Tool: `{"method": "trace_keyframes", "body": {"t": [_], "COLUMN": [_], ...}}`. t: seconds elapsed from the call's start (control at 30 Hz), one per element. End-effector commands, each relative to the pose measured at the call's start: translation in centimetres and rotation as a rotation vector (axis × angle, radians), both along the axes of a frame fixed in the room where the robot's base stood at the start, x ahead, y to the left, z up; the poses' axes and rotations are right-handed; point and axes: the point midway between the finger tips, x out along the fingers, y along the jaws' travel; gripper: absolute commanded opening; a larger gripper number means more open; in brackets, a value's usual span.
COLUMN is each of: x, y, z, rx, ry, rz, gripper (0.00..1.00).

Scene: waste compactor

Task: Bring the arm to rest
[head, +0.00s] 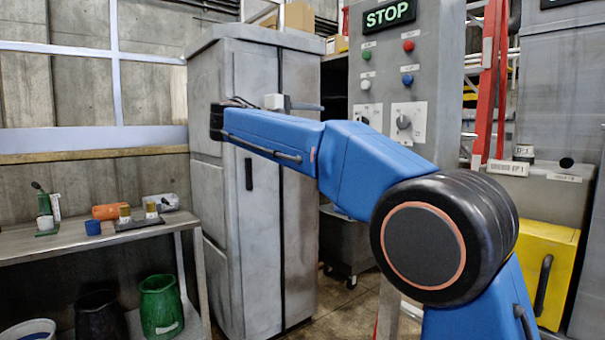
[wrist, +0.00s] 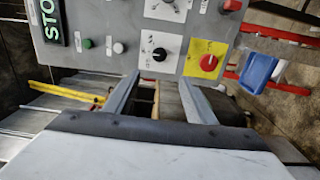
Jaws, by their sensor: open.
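My blue arm reaches from the lower right of the head view up and across to the left, held raised and bent. Its far end is in front of the tall grey cabinet (head: 255,190); I cannot make out the fingers there. In the wrist view my gripper (wrist: 160,84) shows two grey fingers spread apart, with nothing between them. The fingers point towards the lower part of a grey control panel (wrist: 110,22); I cannot tell the exact gap.
The control panel in the head view (head: 428,60) has a lit STOP sign (head: 389,15), buttons and a black knob (head: 403,122). A red ladder (head: 487,90) stands right of it. A metal bench (head: 60,240) with small items is at left. A yellow bin (head: 537,265) is at right.

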Motion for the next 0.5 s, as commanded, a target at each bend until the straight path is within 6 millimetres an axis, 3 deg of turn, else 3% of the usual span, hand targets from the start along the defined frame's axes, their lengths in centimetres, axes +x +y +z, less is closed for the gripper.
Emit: {"method": "trace_keyframes", "body": {"t": [0.13,0.23,0.5], "x": [-0.5,-1.3,-6.2], "y": [-2.2,-5.3,-14.2], "z": [-0.7,-2.3,-9.0], "rx": [0.031,0.081,0.287], "ry": [0.027,0.074,0.209], "rz": [0.003,0.009,0.024], "gripper": [0.50,0.50,0.50]}}
